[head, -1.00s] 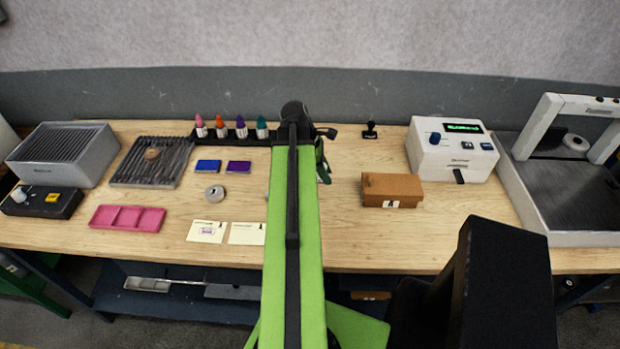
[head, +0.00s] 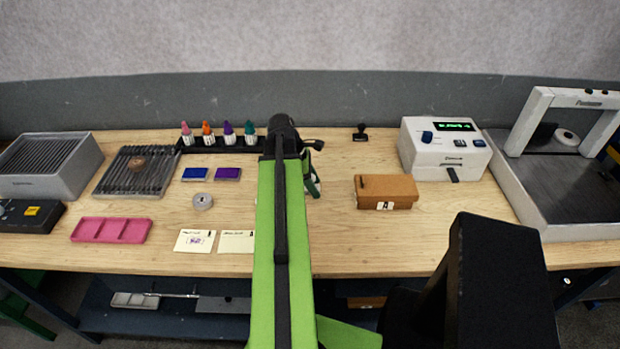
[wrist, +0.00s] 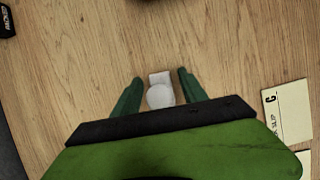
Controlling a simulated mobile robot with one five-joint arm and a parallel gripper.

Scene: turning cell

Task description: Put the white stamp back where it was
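The white stamp (wrist: 160,95) shows in the wrist view, with a round knob and a small pale block just beyond it. It sits between the two green fingers of my gripper (wrist: 160,84). The fingers are open, with a gap on each side of the stamp. In the head view my gripper (head: 312,176) is mostly hidden behind my green arm, over the middle of the bench.
A black stamp (head: 360,132) stands at the back. A brown box (head: 386,191) and a white machine (head: 445,150) are to the right. Ink pads (head: 195,174), cards (head: 195,241) and a pink tray (head: 111,230) lie left.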

